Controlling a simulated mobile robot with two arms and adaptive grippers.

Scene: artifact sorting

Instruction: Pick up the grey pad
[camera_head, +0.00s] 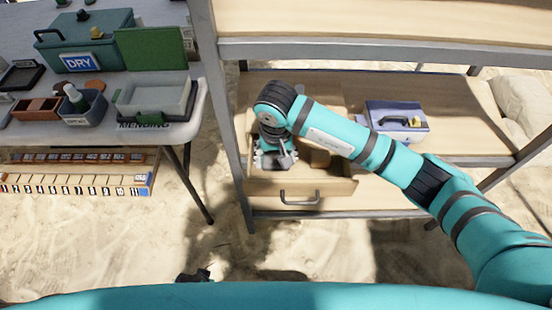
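My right gripper (275,161) reaches down into the front of an open wooden drawer (328,189) under the shelf top. Its grey finger parts are small and partly covered by my own wrist, so I cannot tell whether they are open or shut on something. I cannot make out a grey pad clearly; the drawer's inside is partly hidden by my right arm. A small dark part at the bottom, just above my teal body, may belong to my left gripper (195,276); its fingers cannot be made out.
A blue-grey case (395,122) with a dark handle stands on the shelf right of the drawer. On the left table (180,133) are a green box marked DRY (85,42), a clear tray (155,98) and small bins. Metal shelf posts flank the drawer.

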